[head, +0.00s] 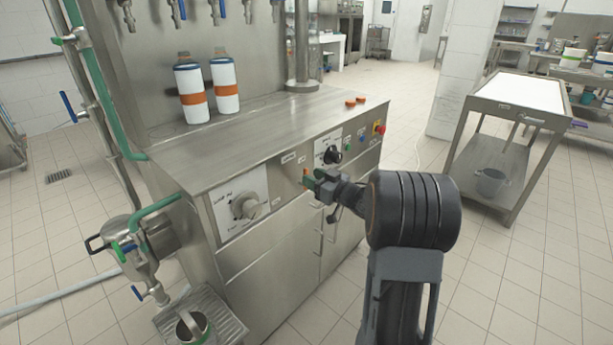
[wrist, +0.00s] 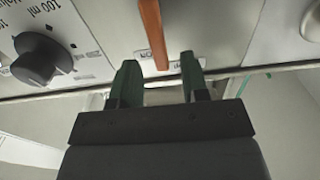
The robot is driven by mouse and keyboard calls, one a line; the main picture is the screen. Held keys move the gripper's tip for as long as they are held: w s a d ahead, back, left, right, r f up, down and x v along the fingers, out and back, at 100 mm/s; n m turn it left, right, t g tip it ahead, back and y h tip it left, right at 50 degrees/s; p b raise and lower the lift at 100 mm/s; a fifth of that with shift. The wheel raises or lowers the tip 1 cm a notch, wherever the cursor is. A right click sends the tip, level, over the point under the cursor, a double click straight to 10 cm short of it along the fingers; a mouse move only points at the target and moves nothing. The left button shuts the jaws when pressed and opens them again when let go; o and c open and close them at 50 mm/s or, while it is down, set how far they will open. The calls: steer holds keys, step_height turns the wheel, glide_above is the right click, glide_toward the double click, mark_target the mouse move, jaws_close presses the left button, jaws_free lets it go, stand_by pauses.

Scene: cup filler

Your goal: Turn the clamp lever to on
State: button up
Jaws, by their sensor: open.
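The clamp lever (wrist: 152,30) is a flat orange bar on the steel front panel, seen in the wrist view reaching down from the top edge. Its free end lies between my two green fingertips in the picture, with space on both sides. I cannot tell how deep it sits between them. My gripper (wrist: 159,72) is open and holds nothing. Small labels beside the lever are partly covered by a finger. In the head view my gripper (head: 309,179) is at the machine's front panel, where a small bit of orange shows. The lever's root is out of the wrist view.
A black knob (wrist: 42,60) with a "100 ml" scale is left of my fingers in the wrist view. The filling machine (head: 245,125) carries two white bottles with orange bands (head: 192,92). A steel trolley (head: 518,100) stands at the right. The tiled floor between is clear.

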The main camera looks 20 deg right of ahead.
mark_target(306, 189)
steer(key=shift+x, duration=1.75)
steer(key=shift+d, duration=0.1)
jaws_close()
